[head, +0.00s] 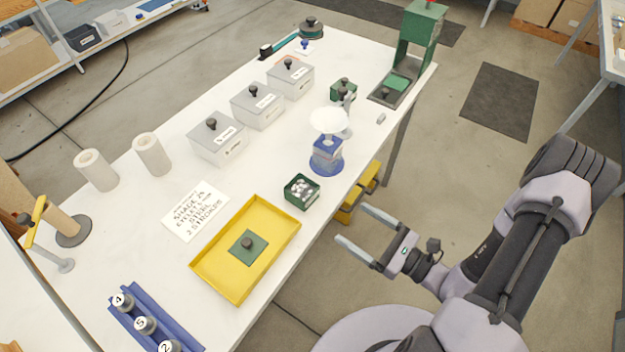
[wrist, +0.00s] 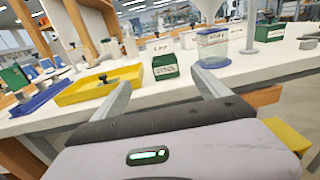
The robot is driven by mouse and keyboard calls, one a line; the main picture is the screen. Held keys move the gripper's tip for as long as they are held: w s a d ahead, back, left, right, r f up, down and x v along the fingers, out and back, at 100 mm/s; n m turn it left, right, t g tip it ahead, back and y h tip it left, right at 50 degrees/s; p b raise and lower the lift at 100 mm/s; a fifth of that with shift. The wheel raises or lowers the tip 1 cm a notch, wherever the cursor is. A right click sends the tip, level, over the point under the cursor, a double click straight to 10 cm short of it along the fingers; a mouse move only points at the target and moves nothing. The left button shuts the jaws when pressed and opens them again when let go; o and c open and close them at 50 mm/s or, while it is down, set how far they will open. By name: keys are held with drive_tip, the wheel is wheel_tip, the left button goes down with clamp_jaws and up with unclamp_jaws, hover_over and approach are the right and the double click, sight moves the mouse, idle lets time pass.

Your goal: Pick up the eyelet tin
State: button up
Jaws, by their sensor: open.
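The eyelet tin is a small dark green open box (head: 301,192) holding many pale, shiny pieces. It stands on the white table near its front edge, right of the yellow tray. It also shows in the wrist view as a green tin (wrist: 165,67) with a pale label, roughly between my fingers and beyond them. My gripper (head: 352,224) is open and empty, off the table's front edge, pointing toward the tin without touching it. Its two fingers also show in the wrist view (wrist: 163,90).
A yellow tray (head: 276,266) with a green knobbed plate (head: 249,246) lies left of the tin. A blue-based jar (head: 327,160) stands behind it to the right. Grey lidded boxes (head: 217,143), another green tin (head: 343,92) and a green press (head: 418,45) stand farther off.

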sight(312, 194)
drive_tip(key=b+x, duration=0.2)
drive_tip(key=x, duration=0.9)
drive_tip(key=shift+w+a+f, duration=0.2)
drive_tip(key=shift+w, duration=0.05)
drive_tip(key=b+x, duration=0.1)
drive_tip(key=x, duration=0.1)
drive_tip(key=b+x, duration=0.1)
drive_tip(key=x, duration=0.2)
drive_tip(key=shift+w+d+f, duration=0.2)
drive_tip(key=shift+w, duration=0.05)
drive_tip(key=shift+w+a+r, duration=0.1)
drive_tip(key=shift+w+a, duration=0.15)
drive_tip(key=shift+w, duration=0.05)
drive_tip(key=c, duration=1.7)
